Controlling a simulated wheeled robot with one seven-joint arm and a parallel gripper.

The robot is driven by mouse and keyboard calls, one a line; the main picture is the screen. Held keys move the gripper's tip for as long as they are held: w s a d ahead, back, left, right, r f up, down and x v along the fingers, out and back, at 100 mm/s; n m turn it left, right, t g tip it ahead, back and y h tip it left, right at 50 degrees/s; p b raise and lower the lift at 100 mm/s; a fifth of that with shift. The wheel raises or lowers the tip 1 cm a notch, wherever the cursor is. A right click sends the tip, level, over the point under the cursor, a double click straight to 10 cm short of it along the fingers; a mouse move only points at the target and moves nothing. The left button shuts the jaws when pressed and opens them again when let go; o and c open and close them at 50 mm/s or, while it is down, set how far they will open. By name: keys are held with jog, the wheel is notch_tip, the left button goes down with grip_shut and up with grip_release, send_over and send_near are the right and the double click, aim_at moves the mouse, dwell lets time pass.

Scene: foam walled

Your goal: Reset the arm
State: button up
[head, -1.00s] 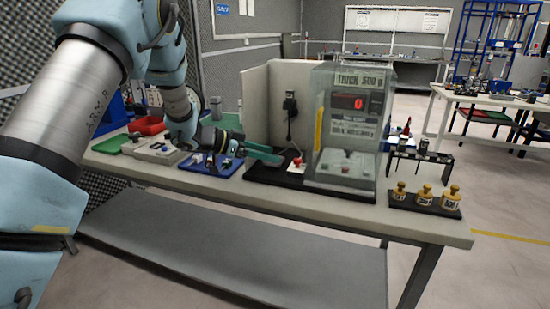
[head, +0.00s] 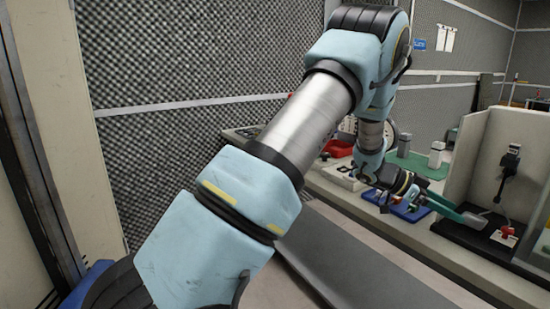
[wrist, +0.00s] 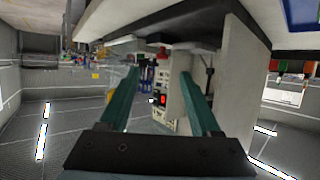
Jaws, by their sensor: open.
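My arm reaches from the lower left of the head view over the bench. My gripper (head: 456,212) is at its far end, low over the bench, between the blue tray (head: 408,210) and the black base (head: 478,236) by the white panels. In the wrist view my gripper (wrist: 160,73) shows two green fingers spread apart, with nothing held between them. That view looks upside down. Beyond the fingers is a box with a red display (wrist: 158,100). A small grey piece at the fingertips in the head view is unclear.
White upright panels (head: 488,160) stand right of the gripper, with a black plug-like device (head: 510,160) on one. A red knob (head: 508,231) sits in front. A red tray (head: 338,148) and grey weights (head: 404,145) stand behind. A foam wall (head: 190,60) is at left.

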jog(key=w+a+r+n+t+y, duration=0.1)
jog(key=w+a+r+n+t, duration=0.2)
jog(key=w+a, duration=0.35)
jog(key=w+a+r+n+t, duration=0.1)
jog(key=w+a+n+t, duration=0.2)
jog(key=w+a+t, duration=0.3)
jog(key=w+a+n+t+y, duration=0.2)
jog(key=a+n+y, duration=0.1)
jog(key=a, duration=0.5)
jog(key=w+a+n+t+y, duration=0.2)
jog(key=w+a+n+y, duration=0.1)
jog(key=a, duration=0.5)
jog(key=s+a+f+n+g+y, duration=0.1)
jog(key=s+a+n+y, duration=0.2)
jog(key=a, duration=0.5)
jog(key=s+a+f+n+g+y, duration=0.1)
jog(key=s+a+n+y, duration=0.1)
jog(key=s+a, duration=0.45)
jog(key=s+a+n+g, duration=0.2)
jog(key=s+a, duration=0.2)
jog(key=s, duration=0.3)
jog(key=s+a+f+n+g, duration=0.1)
jog(key=s+a+g, duration=0.1)
jog(key=s+a, duration=0.2)
jog(key=s, duration=0.3)
jog(key=shift+f+n+g+y, duration=0.3)
jog(key=shift+n+g, duration=0.1)
